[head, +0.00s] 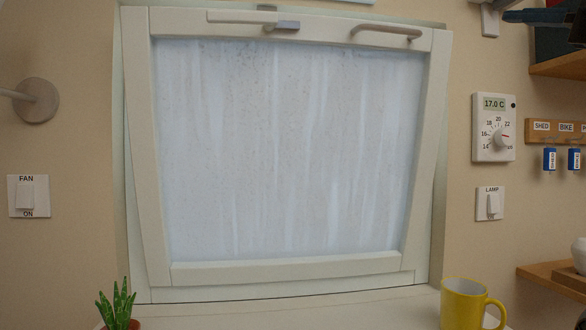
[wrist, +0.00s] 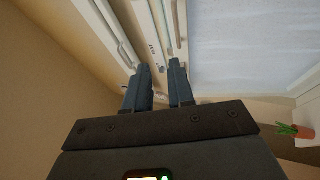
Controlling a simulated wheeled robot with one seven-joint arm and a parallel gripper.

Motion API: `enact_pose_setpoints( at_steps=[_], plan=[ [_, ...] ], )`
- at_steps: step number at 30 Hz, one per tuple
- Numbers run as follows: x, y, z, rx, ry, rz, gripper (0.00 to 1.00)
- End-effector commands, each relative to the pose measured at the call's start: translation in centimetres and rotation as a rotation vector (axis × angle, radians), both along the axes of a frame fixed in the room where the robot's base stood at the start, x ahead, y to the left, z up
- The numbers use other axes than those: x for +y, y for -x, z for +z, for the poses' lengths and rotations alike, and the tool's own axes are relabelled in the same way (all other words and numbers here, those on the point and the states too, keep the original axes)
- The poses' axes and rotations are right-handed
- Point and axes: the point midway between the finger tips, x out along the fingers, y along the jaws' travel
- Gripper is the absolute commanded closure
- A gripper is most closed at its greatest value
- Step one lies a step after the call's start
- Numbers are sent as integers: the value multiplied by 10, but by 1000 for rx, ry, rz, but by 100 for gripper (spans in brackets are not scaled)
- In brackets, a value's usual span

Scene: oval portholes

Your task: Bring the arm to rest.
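My gripper (wrist: 160,82) shows in the wrist view with its two dark fingers apart and nothing held between them. Pale frame strips show behind and beyond the fingertips; I see no contact with them. In the head view a dark part of my arm (head: 540,15) reaches in at the top right corner, in front of the wall and right of the window. The window sash (head: 285,272) leans inward at its top. It has a bar handle (head: 386,31) and a grey latch (head: 288,25) on its top rail.
A potted plant (head: 118,305) and a yellow mug (head: 463,304) stand below the window. A thermostat (head: 493,128), a lamp switch (head: 491,204), a key rack (head: 555,132) and a shelf (head: 556,275) are on the right. A fan switch (head: 28,196) is on the left.

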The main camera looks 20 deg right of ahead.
Motion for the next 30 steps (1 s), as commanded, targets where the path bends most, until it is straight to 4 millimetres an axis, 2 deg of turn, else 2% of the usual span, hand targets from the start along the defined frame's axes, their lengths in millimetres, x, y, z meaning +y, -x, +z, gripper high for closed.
enact_pose_setpoints(
  at_steps=[8, 14, 17, 20, 24, 30],
  plan=[
    [-8, -18, -25, 6, -117, 25, 77],
    [-14, -38, -56, 15, -247, 50, 77],
    [-17, -51, -79, 23, -335, 63, 77],
    [-18, -66, -111, 37, -446, 77, 77],
    [-16, -86, -166, 57, -625, 92, 77],
    [-4, -104, -249, 90, -856, 93, 77]
  ],
)
